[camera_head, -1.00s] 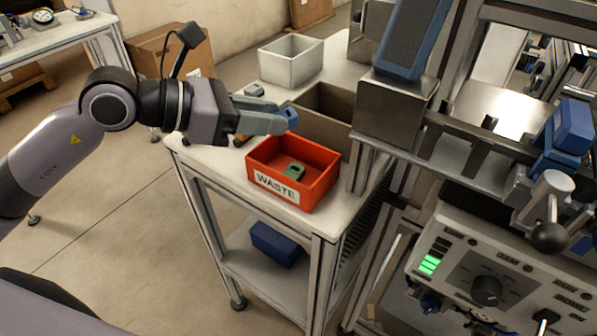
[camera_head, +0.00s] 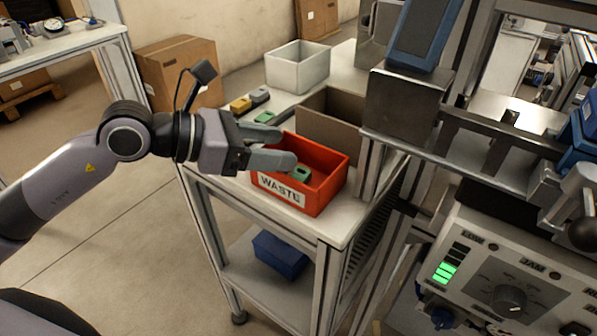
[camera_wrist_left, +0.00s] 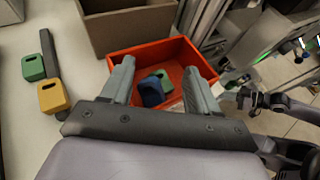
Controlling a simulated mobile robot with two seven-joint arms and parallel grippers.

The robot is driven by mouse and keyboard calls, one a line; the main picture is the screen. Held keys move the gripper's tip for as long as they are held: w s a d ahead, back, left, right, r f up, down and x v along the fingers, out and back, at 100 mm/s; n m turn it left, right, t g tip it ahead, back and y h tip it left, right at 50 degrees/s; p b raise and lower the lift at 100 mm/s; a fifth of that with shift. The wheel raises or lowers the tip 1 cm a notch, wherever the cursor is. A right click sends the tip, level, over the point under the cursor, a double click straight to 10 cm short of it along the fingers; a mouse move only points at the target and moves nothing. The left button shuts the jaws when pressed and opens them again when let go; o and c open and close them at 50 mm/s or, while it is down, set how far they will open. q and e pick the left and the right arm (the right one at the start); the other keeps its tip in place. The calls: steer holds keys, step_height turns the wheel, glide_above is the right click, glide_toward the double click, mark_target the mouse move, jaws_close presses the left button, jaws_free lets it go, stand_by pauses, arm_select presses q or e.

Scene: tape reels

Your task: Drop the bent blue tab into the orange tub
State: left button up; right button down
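The orange tub (camera_head: 322,190), labelled WASTE, stands on the cart top and also shows in the wrist view (camera_wrist_left: 187,55). My left gripper (camera_head: 284,148) is over the tub's near left part, its fingers spread wide apart. In the wrist view the bent blue tab (camera_wrist_left: 151,92) shows down between the open fingers, inside the tub's outline, beside a green tab (camera_wrist_left: 164,77). In the head view the blue tab is hidden, while the green tab (camera_head: 300,173) shows on the tub floor. An arm that seems to be my right one shows small at the right of the wrist view.
A brown open box (camera_head: 330,130) is right behind the tub. A white bin (camera_head: 297,68) stands farther back. The machine is close on the right.

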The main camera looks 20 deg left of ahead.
arm_select(q)
steer(key=shift+s+a, duration=0.15)
steer(key=shift+a, duration=0.1)
steer(key=b+v, duration=0.2)
steer(key=v, duration=0.4)
steer(key=shift+s+a+r, duration=0.15)
steer(key=shift+r, duration=0.1)
stand_by(0.4)
